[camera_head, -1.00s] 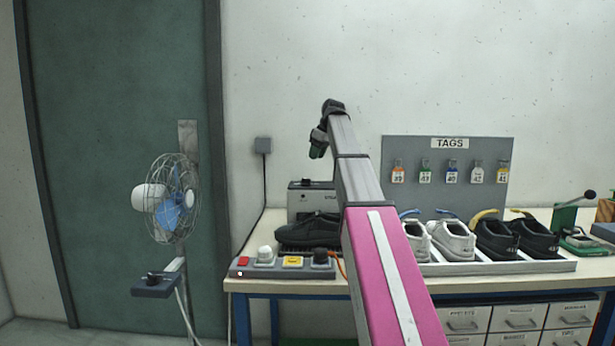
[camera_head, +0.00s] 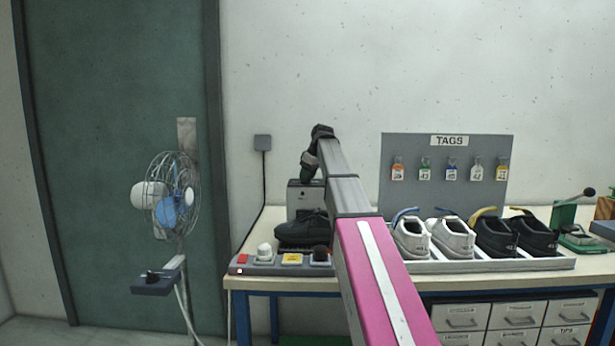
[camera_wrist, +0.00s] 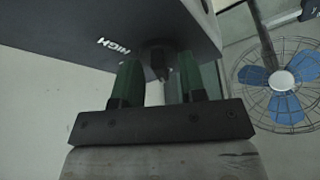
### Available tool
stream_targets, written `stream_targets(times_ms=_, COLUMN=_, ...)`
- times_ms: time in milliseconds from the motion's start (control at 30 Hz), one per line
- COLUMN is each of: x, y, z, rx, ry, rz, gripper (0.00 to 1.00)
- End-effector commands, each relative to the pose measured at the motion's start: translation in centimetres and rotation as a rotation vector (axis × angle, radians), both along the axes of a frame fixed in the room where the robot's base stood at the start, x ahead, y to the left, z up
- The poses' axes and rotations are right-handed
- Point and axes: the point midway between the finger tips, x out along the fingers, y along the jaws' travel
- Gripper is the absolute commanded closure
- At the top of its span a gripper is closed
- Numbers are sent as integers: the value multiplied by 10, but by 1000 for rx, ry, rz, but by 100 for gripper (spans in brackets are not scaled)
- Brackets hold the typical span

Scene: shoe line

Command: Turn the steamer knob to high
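The steamer is a grey box (camera_head: 298,202) at the back left of the bench, behind a dark shoe. My gripper is over its upper part in the head view (camera_head: 308,172). In the wrist view the steamer (camera_wrist: 85,22) fills the upper left, with the word HIGH on its face. A dark round knob (camera_wrist: 156,58) sits beside that word. The two green fingers of my gripper (camera_wrist: 158,72) stand apart, one on each side of the knob, with a gap between them. I cannot tell whether either finger touches it. The knob is hidden in the head view.
A dark shoe (camera_head: 303,230) stands in front of the steamer, behind a button panel (camera_head: 281,270). A white tray (camera_head: 500,265) of shoes lies to the right, below the TAGS board (camera_head: 445,170). A fan (camera_head: 175,200) stands at the left, off the bench.

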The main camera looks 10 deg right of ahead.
Motion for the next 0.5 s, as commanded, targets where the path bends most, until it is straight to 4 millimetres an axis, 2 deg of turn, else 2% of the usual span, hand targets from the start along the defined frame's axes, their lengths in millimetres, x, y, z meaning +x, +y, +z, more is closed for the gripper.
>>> stream_targets(times_ms=167, x=0, y=0, z=0, rx=0, ry=0, rz=0, gripper=62)
stream_targets(times_ms=300, x=0, y=0, z=0, rx=0, ry=0, rz=0, gripper=100)
stream_targets(times_ms=500, x=0, y=0, z=0, rx=0, ry=0, rz=0, gripper=100)
